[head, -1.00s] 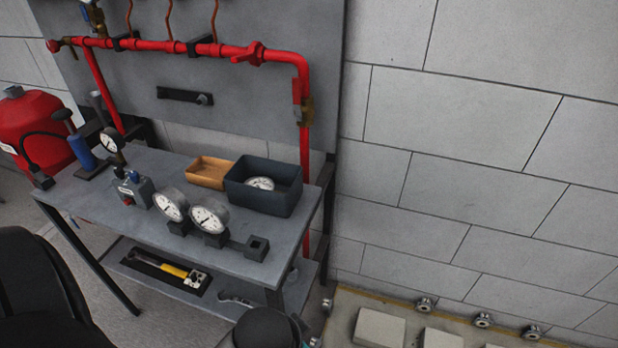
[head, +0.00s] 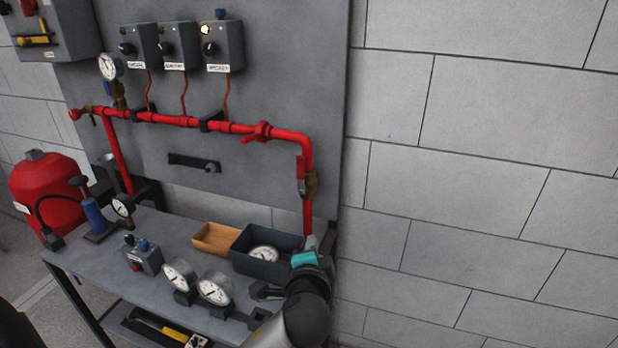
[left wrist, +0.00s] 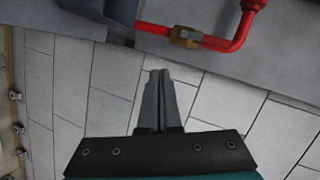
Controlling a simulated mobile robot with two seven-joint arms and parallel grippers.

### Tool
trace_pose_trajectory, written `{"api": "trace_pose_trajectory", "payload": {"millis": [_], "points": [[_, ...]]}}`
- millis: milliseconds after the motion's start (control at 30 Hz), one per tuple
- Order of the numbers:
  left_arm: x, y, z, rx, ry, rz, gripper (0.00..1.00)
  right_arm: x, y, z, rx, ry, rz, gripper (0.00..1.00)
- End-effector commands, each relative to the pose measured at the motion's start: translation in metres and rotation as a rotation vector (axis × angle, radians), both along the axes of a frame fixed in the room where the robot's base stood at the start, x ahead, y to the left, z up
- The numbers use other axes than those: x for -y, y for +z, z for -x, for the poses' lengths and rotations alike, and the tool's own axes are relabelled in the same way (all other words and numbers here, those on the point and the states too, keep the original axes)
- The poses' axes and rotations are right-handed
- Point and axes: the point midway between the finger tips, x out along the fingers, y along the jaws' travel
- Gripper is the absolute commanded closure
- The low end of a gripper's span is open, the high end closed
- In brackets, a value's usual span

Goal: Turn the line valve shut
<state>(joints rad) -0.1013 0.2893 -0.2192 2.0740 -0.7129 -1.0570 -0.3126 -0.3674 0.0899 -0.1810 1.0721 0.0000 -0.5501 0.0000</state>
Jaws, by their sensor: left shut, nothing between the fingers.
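A red pipe runs along the grey panel and bends down at its right end. On that drop is a valve with a brass body (head: 310,185) and a red lever (head: 300,172) lying along the pipe. The brass body also shows in the left wrist view (left wrist: 186,38). A red valve handle (head: 258,132) sits on the horizontal run. Which one is the line valve is not labelled. My left gripper (head: 312,243) is below the brass valve, beside the dark bin, apart from the pipe. Its fingers are shut and empty in the left wrist view (left wrist: 158,73). My right gripper is out of view.
The grey bench (head: 185,240) carries a dark bin (head: 268,270) with a gauge inside, an orange tray (head: 214,240), two gauges and a blue pump. Three control boxes (head: 222,48) hang above the pipe. The wall right of the panel is clear.

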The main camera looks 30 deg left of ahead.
Motion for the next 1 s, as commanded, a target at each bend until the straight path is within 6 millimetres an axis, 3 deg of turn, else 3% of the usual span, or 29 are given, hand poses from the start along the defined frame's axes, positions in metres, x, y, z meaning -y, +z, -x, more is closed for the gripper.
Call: {"api": "trace_pose_trajectory", "payload": {"millis": [33, 200, 400, 667, 1000], "points": [[-0.003, 0.012, -0.011, 0.027, -0.015, -0.065, 1.00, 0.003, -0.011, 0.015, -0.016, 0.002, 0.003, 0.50], [-0.007, 0.045, -0.037, 0.090, -0.056, -0.252, 1.00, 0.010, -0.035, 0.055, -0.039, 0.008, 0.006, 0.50], [-0.008, 0.066, -0.052, 0.125, -0.079, -0.373, 1.00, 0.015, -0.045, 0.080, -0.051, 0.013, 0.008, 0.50], [-0.017, 0.069, -0.070, 0.131, -0.081, -0.397, 1.00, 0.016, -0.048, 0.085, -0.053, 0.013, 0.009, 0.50], [-0.044, 0.069, -0.121, 0.132, -0.080, -0.393, 1.00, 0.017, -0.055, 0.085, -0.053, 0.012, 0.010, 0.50]]}}
